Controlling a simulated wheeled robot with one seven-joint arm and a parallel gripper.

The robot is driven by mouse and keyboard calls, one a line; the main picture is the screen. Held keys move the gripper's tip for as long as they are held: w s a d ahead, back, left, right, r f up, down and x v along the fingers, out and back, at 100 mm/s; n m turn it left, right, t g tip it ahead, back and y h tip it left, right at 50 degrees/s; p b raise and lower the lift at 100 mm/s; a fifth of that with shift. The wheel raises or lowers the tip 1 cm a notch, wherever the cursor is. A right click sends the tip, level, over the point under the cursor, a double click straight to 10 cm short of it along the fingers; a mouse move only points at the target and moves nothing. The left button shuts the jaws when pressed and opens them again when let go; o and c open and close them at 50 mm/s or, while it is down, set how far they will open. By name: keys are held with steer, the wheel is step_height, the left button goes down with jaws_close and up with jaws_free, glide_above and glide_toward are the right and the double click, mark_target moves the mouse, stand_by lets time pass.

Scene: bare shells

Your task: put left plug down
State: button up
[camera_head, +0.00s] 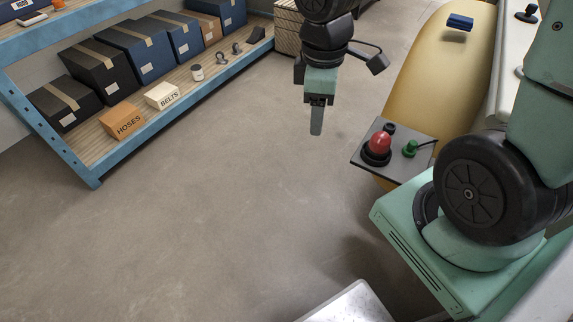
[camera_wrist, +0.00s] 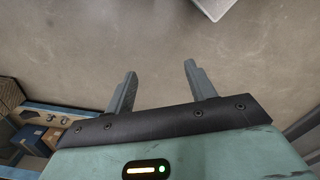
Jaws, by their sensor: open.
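My gripper (camera_head: 316,128) hangs over bare floor in the head view, between the shelf unit and my base. In the wrist view its two fingers (camera_wrist: 161,68) are wide apart with only floor between them. Two small dark pieces with rounded heads lie side by side on the lower shelf, a left one (camera_head: 223,58) and a right one (camera_head: 237,48). They may be the plugs, but they are too small to tell. My gripper is well apart from both.
The blue-framed shelf (camera_head: 85,172) holds several dark boxes, an orange HOSES box (camera_head: 123,121), a cream BELTS box (camera_head: 162,96) and a small can (camera_head: 197,72). A panel with a red button (camera_head: 380,142) sits right of my gripper. The floor (camera_head: 215,200) is clear.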

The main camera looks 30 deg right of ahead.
steer(key=s+a+r+m, duration=0.2)
steer(key=s+a+r, duration=0.1)
steer(key=s+a, duration=0.9)
steer(key=shift+a+r+m+y, duration=0.3)
steer(key=shift+a+y, duration=0.1)
steer(key=shift+a, duration=0.4)
steer(key=shift+w, duration=0.1)
